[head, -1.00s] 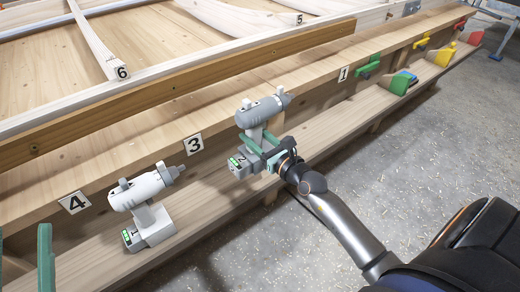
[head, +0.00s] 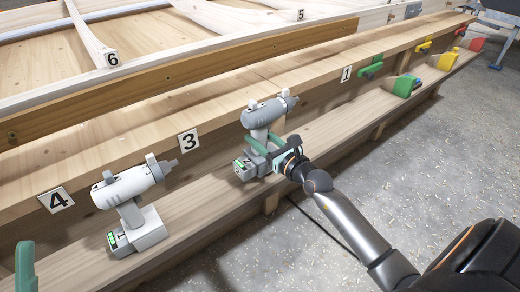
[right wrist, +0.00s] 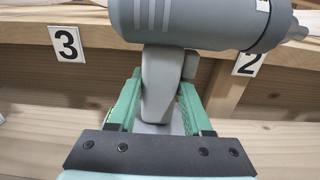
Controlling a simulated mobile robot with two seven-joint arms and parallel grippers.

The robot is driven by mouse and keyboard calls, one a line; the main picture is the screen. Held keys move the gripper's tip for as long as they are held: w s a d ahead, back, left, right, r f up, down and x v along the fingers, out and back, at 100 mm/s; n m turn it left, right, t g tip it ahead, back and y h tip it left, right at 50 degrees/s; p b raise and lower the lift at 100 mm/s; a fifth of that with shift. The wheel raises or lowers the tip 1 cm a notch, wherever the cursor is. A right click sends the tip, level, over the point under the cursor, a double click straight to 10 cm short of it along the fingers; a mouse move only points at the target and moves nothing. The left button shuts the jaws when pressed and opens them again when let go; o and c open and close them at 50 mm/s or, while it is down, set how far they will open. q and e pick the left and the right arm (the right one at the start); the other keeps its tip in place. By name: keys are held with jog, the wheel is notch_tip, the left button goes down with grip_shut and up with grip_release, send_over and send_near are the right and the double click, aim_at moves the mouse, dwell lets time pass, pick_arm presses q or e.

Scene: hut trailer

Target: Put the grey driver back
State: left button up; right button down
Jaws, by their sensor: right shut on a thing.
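The grey driver (head: 264,113) is upright in my right gripper (head: 264,146), its nose pointing right. The green fingers are shut around its handle, which also shows in the right wrist view (right wrist: 160,85). Its battery base, marked 2, is low over the lower shelf (head: 215,195); I cannot tell whether it touches. In the right wrist view, label 2 (right wrist: 249,63) is behind its nose; label 3 (right wrist: 67,43) is to the left. At the head view's left edge, one green finger of my left gripper (head: 25,266) shows, apart from anything; its other finger is out of frame.
A white driver (head: 128,188), marked 1, stands on the lower shelf between labels 4 (head: 56,200) and 3. Green, yellow and red tools and bins (head: 404,86) are farther right along the ledge. The shelf between label 3 and the white driver's right is clear.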

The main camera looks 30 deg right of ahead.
pick_arm(q)
jog(key=shift+d+f+g+b, duration=0.15)
jog(key=shift+f+b, duration=0.2)
jog(key=shift+f, duration=0.35)
jog(key=shift+d+f+g+b, duration=0.15)
jog(key=shift+f+b, duration=0.2)
jog(key=shift+f, duration=0.3)
pick_arm(e)
jog(key=shift+f, duration=0.85)
pick_arm(q)
jog(key=shift+m, duration=0.3)
pick_arm(e)
jog(key=shift+f, duration=0.1)
jog(key=shift+c, duration=1.6)
grip_release()
jog(key=shift+f, duration=0.25)
pick_arm(q)
jog(key=shift+a, duration=0.1)
jog(key=shift+r, duration=0.1)
pick_arm(e)
jog(key=shift+r, duration=0.1)
